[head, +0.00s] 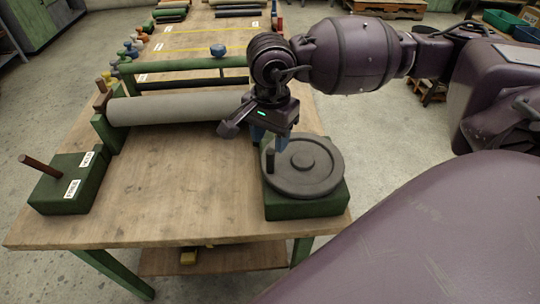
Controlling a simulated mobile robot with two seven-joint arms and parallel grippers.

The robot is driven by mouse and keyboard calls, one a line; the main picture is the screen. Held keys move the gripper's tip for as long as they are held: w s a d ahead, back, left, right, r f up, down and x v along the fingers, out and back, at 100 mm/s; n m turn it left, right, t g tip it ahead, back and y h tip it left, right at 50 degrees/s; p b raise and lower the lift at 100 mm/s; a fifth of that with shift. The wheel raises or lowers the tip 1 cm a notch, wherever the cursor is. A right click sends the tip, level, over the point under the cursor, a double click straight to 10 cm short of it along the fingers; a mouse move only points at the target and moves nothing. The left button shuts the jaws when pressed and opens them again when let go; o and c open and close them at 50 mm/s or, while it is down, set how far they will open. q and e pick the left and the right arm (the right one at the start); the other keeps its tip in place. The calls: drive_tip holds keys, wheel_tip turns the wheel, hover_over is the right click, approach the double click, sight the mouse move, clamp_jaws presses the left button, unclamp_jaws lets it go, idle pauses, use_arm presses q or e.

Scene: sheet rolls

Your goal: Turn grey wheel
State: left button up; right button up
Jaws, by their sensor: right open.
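The grey wheel (308,170) lies flat on a green block at the right front of the wooden table. It has a raised hub and an upright dark handle peg at its left edge. My right gripper (268,147) points down at the wheel's upper left rim, close to the handle peg. Its fingers are apart and partly overlap the peg in the picture. I cannot tell whether they touch it. My left gripper is not in view.
A grey roll (180,108) lies across the table behind the wheel. A green block with a brown peg (68,183) stands at the left front. More rollers and coloured knobs line the table further back. The table's middle front (185,205) is clear.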

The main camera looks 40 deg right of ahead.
sight(270, 148)
drive_tip(key=shift+f, duration=3.15)
drive_tip(key=shift+c, duration=0.3)
clamp_jaws()
